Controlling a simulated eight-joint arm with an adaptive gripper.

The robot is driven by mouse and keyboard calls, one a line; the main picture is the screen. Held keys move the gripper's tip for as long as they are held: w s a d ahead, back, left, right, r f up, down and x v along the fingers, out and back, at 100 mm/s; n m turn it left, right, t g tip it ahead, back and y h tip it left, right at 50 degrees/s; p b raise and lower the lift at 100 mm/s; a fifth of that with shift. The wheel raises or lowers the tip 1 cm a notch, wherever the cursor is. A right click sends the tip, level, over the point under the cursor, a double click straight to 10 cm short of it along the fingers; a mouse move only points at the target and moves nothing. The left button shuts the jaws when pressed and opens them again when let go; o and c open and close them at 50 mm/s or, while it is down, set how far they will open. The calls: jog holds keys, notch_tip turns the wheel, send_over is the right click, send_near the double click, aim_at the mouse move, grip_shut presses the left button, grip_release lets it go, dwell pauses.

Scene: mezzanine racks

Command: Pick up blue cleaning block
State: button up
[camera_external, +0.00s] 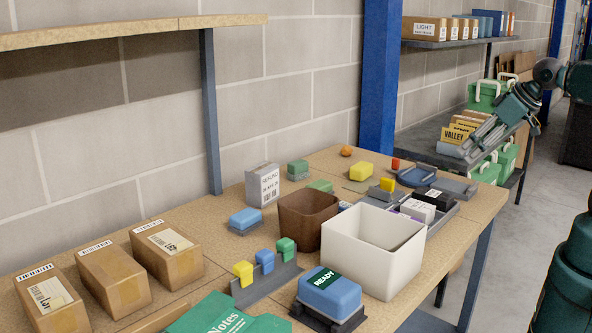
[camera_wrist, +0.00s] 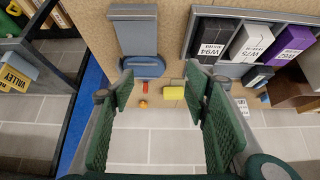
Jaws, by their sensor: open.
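Several blue blocks show in the external view, and I cannot tell for certain which is the cleaning block. One plain blue block (camera_external: 245,218) sits on a grey base left of the brown bin. A larger blue block labelled READY (camera_external: 330,289) sits on a dark base at the front. A small blue block (camera_external: 265,260) stands in a grey rack. My gripper (camera_external: 468,150) is open and empty at the upper right, beyond the table's right edge and far from them. In the wrist view my open gripper (camera_wrist: 160,85) shows no blue block between its fingers.
A brown bin (camera_external: 293,229) and a tall white bin (camera_external: 345,254) stand mid-table. Several cardboard boxes (camera_external: 115,280) line the left. A yellow block (camera_external: 361,172), orange ball (camera_external: 346,151) and grey-blue trays (camera_external: 416,176) lie at the back. A blue post (camera_external: 379,75) rises behind.

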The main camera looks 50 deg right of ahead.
jog(key=shift+r, duration=0.1)
dwell(0.3)
jog(key=w+a+r+n+g+p, duration=0.1)
jog(key=w+a+r+n+p, duration=0.15)
jog(key=w+a+r, duration=0.35)
jog(key=w+a+r+n+g+p, duration=0.1)
jog(key=w+a+r+n+p, duration=0.15)
jog(key=w, duration=0.65)
jog(key=w+a+r+n+g+y+p, duration=0.1)
jog(key=w+a+n, duration=0.2)
jog(key=w+a, duration=0.4)
jog(key=w+a+r+n+g+p, duration=0.1)
jog(key=w+a+n+p, duration=0.1)
jog(key=w+a, duration=0.5)
jog(key=n+g+h+p, duration=0.1)
jog(key=n+g+p, duration=0.2)
jog(key=n+p, duration=0.5)
send_over(242, 215)
jog(key=shift+n, duration=0.4)
jog(key=f, duration=1.7)
jog(key=shift+w+d+b, duration=0.2)
jog(key=shift+b, duration=0.1)
jog(key=shift+s+a+f, duration=0.1)
jog(key=shift+a+f, duration=0.1)
